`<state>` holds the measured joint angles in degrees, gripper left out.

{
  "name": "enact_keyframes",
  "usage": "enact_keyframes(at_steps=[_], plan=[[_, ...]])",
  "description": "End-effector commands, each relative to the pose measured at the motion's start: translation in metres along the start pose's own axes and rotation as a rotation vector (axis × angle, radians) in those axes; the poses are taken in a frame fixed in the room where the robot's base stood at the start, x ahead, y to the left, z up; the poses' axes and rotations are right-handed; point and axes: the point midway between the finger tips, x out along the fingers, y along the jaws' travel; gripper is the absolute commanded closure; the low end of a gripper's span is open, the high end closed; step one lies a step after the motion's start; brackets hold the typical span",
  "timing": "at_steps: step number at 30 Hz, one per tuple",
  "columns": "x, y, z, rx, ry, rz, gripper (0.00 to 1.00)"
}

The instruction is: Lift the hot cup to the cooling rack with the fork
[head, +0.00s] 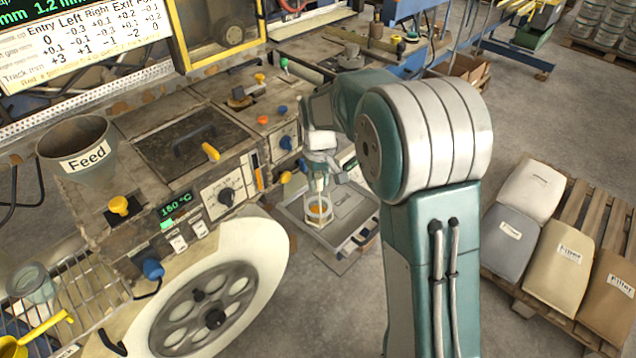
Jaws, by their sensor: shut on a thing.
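My gripper (319,180) is right of the machine, pointing down, shut on what looks like the fork; its slim shape is hard to separate from the fingers. Directly below is a small pale cup (319,212) with orange contents, over a grey metal tray (347,232). The fork seems to reach down to the cup, but I cannot tell whether it is around it or beside it, or whether the cup touches the tray. A wire rack (72,268), likely the cooling rack, is at the lower left, holding a greenish translucent cup (34,284).
The machine with a Feed hopper (76,150), knobs and a large pale wheel (215,300) stands between tray and rack. Filler sacks (560,265) sit on a pallet at right. Floor between is clear.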

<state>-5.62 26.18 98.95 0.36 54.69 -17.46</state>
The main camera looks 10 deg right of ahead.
Motion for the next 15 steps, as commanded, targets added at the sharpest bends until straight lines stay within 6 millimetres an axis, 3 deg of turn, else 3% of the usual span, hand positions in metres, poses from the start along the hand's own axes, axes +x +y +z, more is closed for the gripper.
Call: enact_keyframes(at_steps=[15], plan=[[-0.018,0.000,-0.001,0.000,0.002,0.001,1.00]])
